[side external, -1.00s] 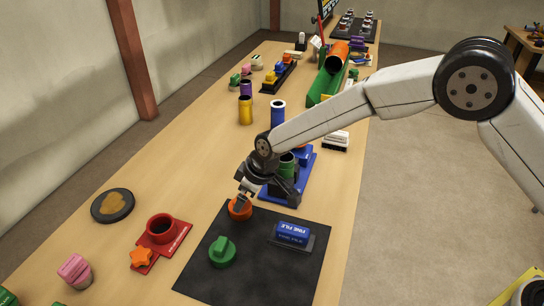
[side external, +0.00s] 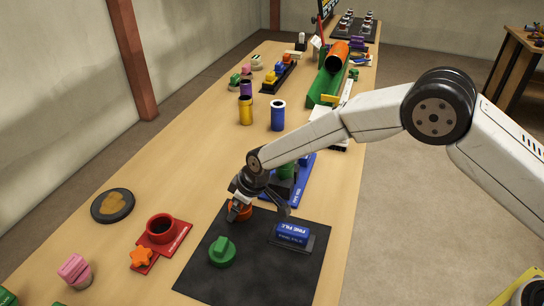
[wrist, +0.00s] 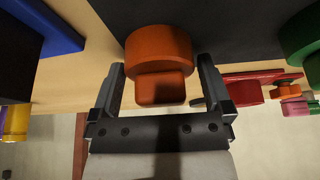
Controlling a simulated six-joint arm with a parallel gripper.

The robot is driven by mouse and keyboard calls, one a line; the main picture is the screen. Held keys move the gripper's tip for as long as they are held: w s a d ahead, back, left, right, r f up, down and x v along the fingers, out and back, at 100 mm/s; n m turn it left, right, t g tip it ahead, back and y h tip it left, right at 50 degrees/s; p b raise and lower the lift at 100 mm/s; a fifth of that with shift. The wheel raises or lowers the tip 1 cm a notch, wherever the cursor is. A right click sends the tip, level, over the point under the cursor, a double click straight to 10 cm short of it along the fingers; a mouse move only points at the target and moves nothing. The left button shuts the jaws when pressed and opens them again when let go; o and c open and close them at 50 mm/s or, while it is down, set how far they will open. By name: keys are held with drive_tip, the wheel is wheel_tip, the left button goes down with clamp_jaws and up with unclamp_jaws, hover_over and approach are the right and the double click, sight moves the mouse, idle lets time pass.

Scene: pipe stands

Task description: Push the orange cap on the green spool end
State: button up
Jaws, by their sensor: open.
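The orange cap (side external: 241,212) lies near the back edge of the black mat. In the wrist view the orange cap (wrist: 158,50) has a round body and a narrower grip block. My gripper (side external: 239,207) is down at the cap. In the wrist view my gripper (wrist: 161,72) is open, with one finger on each side of the grip block and a visible gap at each. The green spool (side external: 287,172) stands in a blue stand (side external: 302,178) behind my gripper, which partly hides both. Its end facing me is not clear to see.
The black mat (side external: 255,268) also holds a green cap (side external: 222,252) and a blue block marked FINE FILE (side external: 293,234). A red stand (side external: 163,232) with an orange star knob (side external: 141,257) is to the left. Yellow (side external: 245,111) and blue (side external: 278,116) spools stand farther back.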

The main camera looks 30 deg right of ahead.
idle(0.3)
drive_tip(key=c, duration=1)
drive_tip(key=shift+o, duration=0.2)
drive_tip(key=shift+r, duration=0.1)
drive_tip(key=shift+r, duration=0.8)
drive_tip(key=s+d+r, duration=0.6)
drive_tip(key=s+r, duration=0.5)
drive_tip(key=s, duration=0.1)
drive_tip(key=shift+s, duration=0.3)
drive_tip(key=shift+r, duration=0.1)
